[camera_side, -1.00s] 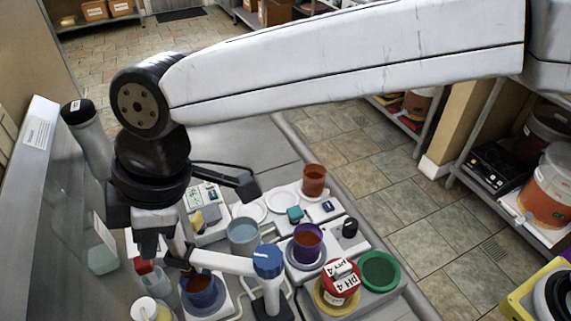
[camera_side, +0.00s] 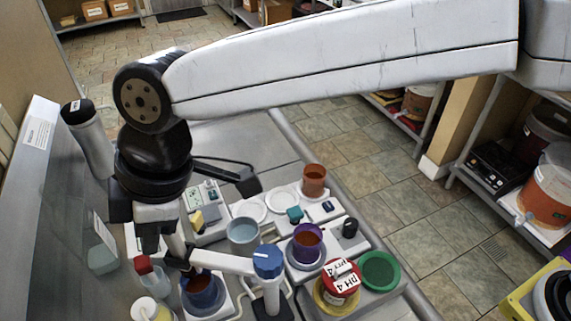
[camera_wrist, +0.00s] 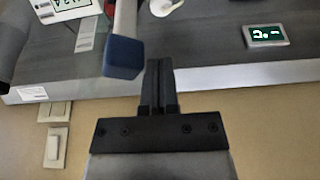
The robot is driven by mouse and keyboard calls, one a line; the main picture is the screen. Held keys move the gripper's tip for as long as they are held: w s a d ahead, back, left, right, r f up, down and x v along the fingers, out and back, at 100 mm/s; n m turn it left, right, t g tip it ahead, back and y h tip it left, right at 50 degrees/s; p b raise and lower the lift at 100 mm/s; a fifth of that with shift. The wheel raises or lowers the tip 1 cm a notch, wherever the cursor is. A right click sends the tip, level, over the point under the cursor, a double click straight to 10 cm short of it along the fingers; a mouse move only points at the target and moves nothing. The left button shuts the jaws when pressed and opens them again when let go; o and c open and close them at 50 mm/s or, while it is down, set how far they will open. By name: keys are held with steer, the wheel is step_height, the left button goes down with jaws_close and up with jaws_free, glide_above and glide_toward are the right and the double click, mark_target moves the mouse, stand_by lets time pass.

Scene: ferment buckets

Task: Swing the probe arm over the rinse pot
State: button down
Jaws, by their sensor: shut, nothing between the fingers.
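The probe arm (camera_side: 232,263) is a white bar running left from a blue-capped post (camera_side: 268,260). Its left end, with a dark holder, is above a blue pot of reddish liquid (camera_side: 203,296). A grey pot with clear bluish liquid (camera_side: 243,236), which looks like the rinse pot, stands behind the bar. My gripper (camera_side: 151,241) points down left of the bar's end; whether it touches the bar cannot be told there. In the wrist view my gripper's fingers (camera_wrist: 158,72) are shut and empty, just right of a dark blue block (camera_wrist: 123,58) on a white bar.
A purple pot (camera_side: 307,243), a red pH 4 container (camera_side: 341,283), a green-rimmed dish (camera_side: 380,272) and an orange cup (camera_side: 314,180) stand to the right. A red-capped bottle (camera_side: 143,265) and a yellow-liquid bottle (camera_side: 151,309) are near my gripper. A wall panel borders the left.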

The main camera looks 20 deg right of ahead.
steer(key=shift+w+d, duration=0.3)
steer(key=shift+w, duration=0.3)
steer(key=shift+w+d, duration=0.25)
steer(key=shift+w, duration=0.35)
steer(key=shift+w+d, duration=1.05)
steer(key=shift+w, duration=0.2)
steer(key=shift+w+d, duration=1)
steer(key=shift+d, duration=0.3)
